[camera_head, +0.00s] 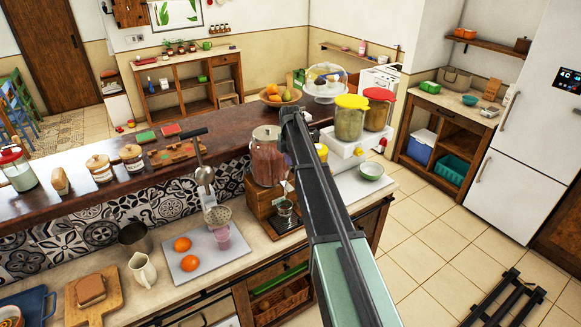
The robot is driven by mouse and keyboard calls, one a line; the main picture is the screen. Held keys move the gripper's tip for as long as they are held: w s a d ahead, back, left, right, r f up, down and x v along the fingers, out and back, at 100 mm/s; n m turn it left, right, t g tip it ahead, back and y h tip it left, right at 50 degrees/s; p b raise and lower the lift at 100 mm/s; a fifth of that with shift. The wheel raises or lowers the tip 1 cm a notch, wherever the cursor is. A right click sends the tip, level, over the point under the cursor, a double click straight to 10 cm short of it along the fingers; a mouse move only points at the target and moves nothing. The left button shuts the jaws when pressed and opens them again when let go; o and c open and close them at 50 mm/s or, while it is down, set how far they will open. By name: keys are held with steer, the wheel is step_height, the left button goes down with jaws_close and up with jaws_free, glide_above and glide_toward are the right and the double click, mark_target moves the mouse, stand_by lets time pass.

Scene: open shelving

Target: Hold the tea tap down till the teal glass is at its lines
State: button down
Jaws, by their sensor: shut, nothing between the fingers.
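The tea dispenser (268,160) is a glass jar of reddish-brown liquid with a pale lid, on a wooden stand (259,200) on the counter. A small glass (285,208) stands at the foot of the stand, below the tap area. Its teal tint, lines and level are too small to make out. My dark arm crosses in front of the dispenser's right side. My gripper (290,160) is dark, shut and empty, close beside the jar. Its fingertips blend with the arm. The tap is mostly hidden, and I cannot tell whether the gripper touches it.
Jars with yellow (351,118) and red (379,108) lids stand right of my arm on a white base. Left are a lever press (204,176), a pink glass (222,238) and oranges (186,252). The floor at right is mostly open.

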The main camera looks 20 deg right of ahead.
mark_target(291, 188)
step_height(291, 188, down, 12)
steer(key=b, duration=1)
steer(key=shift+r, duration=0.2)
